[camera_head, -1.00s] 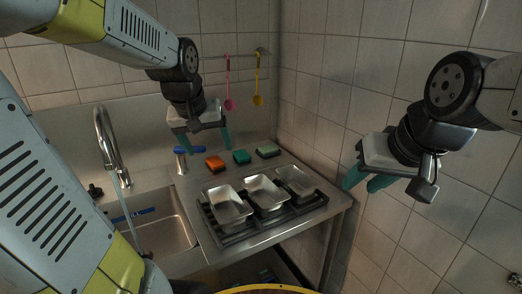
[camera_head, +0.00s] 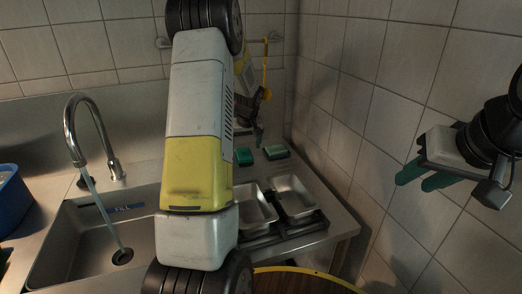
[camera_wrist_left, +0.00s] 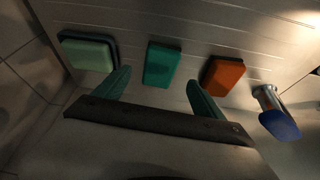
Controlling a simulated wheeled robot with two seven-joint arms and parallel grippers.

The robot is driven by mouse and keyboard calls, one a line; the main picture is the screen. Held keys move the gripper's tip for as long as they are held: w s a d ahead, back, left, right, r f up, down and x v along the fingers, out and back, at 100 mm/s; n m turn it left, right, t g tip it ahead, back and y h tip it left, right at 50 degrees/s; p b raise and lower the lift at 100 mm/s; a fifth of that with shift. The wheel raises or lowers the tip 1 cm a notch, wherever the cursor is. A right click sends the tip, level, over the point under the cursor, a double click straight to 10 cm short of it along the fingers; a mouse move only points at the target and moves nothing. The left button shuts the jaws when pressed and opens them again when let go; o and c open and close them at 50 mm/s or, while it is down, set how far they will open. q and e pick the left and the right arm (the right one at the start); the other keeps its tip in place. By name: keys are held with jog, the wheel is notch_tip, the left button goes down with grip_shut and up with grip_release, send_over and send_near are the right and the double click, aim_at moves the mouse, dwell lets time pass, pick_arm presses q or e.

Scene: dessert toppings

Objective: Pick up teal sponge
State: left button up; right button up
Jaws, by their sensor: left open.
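The teal sponge (camera_head: 243,156) lies on the steel counter near the back wall, partly hidden by my left arm in the head view. In the left wrist view the teal sponge (camera_wrist_left: 162,63) lies between an orange sponge (camera_wrist_left: 223,76) and a pale green sponge (camera_wrist_left: 88,52). My left gripper (camera_wrist_left: 158,88) is open and empty, its fingertips apart on either side of the teal sponge's near end in the picture. I cannot tell its height over the counter. My right gripper (camera_head: 418,182) is by the right wall, away from the sponges; its jaw gap is unclear.
Metal trays (camera_head: 295,196) stand on a dark rack in front of the sponges. A sink with a running faucet (camera_head: 82,130) is at left, beside a blue container (camera_head: 12,200). A yellow utensil (camera_head: 265,68) hangs behind. A blue-topped metal fitting (camera_wrist_left: 280,124) stands near the orange sponge.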

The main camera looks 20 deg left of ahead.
aim_at(245, 153)
pick_arm(q)
jog(key=x, duration=0.5)
jog(key=shift+s+d+f, duration=0.1)
jog(key=shift+s+d, duration=0.05)
jog(key=shift+s, duration=0.05)
jog(key=c, duration=1.4)
jog(key=shift+r, duration=0.7)
notch_tip(245, 153, up, 2)
jog(key=shift+r, duration=0.15)
jog(key=s, duration=0.5)
jog(key=s+d+r, duration=0.1)
jog(key=s, duration=0.4)
jog(key=s+d, duration=0.1)
jog(key=s, duration=0.5)
jog(key=shift+d+r, duration=0.1)
jog(key=shift+r, duration=0.1)
